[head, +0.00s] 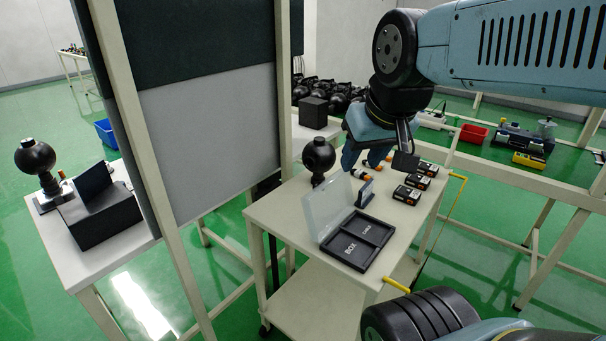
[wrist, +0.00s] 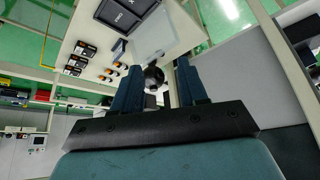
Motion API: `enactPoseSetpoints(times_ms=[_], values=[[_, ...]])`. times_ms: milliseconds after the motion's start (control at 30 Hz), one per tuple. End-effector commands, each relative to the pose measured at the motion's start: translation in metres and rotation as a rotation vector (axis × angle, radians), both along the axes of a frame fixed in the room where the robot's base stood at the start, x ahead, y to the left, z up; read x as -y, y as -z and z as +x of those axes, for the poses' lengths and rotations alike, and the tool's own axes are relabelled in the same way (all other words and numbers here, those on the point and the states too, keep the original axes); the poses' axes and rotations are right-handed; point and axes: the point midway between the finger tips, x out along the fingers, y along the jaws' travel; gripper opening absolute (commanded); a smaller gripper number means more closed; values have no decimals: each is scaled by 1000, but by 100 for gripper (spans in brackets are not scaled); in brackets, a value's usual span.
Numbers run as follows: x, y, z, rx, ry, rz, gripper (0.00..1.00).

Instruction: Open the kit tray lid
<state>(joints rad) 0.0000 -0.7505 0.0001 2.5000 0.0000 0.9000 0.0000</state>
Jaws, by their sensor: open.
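The black kit tray (head: 374,259), with compartments marked BOX and CABLE, sits on the front of the white cart. Its clear lid (head: 328,208) stands up, tilted, along the tray's left edge, so the tray is uncovered. In the wrist view, the tray (wrist: 107,27) is at the top and the lid (wrist: 152,38) extends beside it. My gripper (head: 363,162) is above the back of the cart, beyond the lid and apart from it. In the wrist view, my gripper (wrist: 160,85) has its fingers spread, with nothing held between them.
A black ball-shaped device (head: 318,155) stands at the cart's back left, appearing between my fingers in the wrist view. Several black and orange boxes (head: 407,194) line the cart's right side. A grey panel (head: 215,130) on a cream frame stands to the left.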

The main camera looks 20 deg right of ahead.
Motion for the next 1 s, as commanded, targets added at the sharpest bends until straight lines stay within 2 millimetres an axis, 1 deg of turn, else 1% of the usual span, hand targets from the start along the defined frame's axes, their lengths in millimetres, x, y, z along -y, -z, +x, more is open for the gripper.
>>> enactPoseSetpoints(times_ms=[167, 300, 433, 567, 733, 1000], values=[[0, 0, 0, 0, 0, 0, 43], [0, -1, 2, -7, -3, -5, 53], [-1, -5, 14, -44, -19, -32, 53], [-7, -9, 38, -114, -54, -82, 53], [-11, -13, 76, -222, -114, -149, 53], [-17, -5, 141, -391, -221, -231, 53]])
